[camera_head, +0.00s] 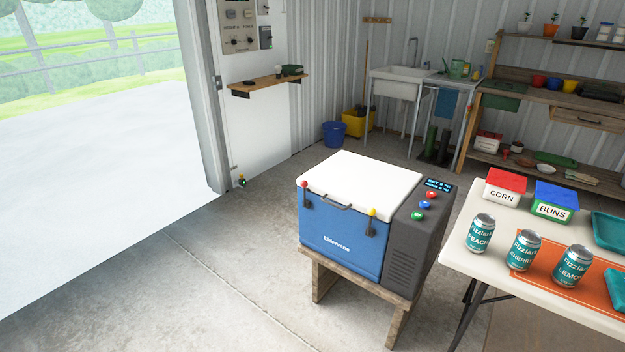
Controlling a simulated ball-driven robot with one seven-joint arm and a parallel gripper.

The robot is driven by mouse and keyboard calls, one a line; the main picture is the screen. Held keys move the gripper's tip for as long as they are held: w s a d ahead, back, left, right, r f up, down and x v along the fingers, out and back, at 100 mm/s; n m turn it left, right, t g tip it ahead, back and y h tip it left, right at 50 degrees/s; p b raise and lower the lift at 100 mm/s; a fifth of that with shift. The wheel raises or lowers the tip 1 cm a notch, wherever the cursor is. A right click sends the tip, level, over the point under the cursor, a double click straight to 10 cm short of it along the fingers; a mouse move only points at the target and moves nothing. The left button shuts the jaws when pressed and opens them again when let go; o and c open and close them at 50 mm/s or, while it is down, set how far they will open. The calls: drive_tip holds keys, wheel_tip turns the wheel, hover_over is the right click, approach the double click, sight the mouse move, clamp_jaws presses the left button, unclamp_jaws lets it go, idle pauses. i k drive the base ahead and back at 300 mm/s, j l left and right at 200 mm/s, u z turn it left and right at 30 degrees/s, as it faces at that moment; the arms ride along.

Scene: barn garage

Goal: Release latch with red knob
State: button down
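A blue cooler (338,238) with a white lid (360,185) stands on a low wooden stand in the middle of the view. The lid is closed. A latch with a red knob (305,184) is on the left of the cooler's front face, with a dark strap below the knob. A second latch with a yellow knob (372,212) is on the right of that face. A dark handle (337,202) lies between them. Whether either latch is fastened is too small to tell. My gripper is not in view.
The cooler's grey side panel (409,236) carries a display and coloured buttons. At right, a folding table (471,255) holds several cans, a red-lidded CORN box (502,196) and a blue-lidded BUNS box (549,211). The concrete floor (215,275) left of the cooler is clear.

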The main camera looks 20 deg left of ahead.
sight(303, 184)
drive_tip(key=i+j+u, duration=0.25)
drive_tip(key=i+j, duration=0.15)
drive_tip(key=i, duration=0.45)
drive_tip(key=i+j+u, duration=0.2)
drive_tip(key=i, duration=0.65)
drive_tip(key=i+j+u, duration=0.25)
drive_tip(key=i, duration=0.65)
drive_tip(key=l, duration=0.15)
